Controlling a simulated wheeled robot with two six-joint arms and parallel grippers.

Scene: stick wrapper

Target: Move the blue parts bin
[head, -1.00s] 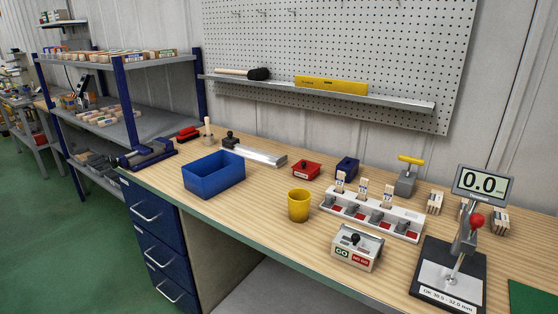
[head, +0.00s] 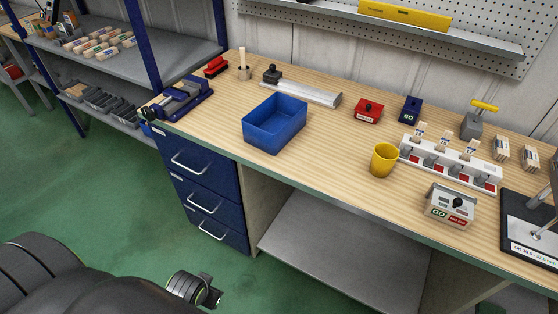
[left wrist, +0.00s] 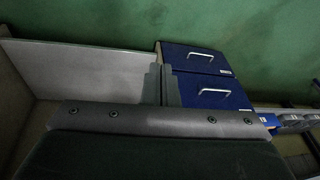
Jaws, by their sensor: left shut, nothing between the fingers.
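The blue parts bin (head: 274,133) is an open, empty-looking rectangular box on the wooden workbench (head: 330,150), left of the yellow cup, near the bench's front edge. It stands upright, and no gripper touches it. In the left wrist view my left gripper (left wrist: 161,84) shows two grey fingers close together, shut and empty, with the bench's blue drawers beyond them. The bin cannot be made out in that view. In the head view dark parts of my own arm show low at the left, well below the bench top. My right gripper is in neither view.
The yellow cup (head: 384,160) stands right of the bin. A metal bar (head: 303,92) and a red block (head: 368,111) lie behind it. A blue vise (head: 183,98) sits at the left corner. Bare wood surrounds the bin. Blue drawers (head: 205,190) are below.

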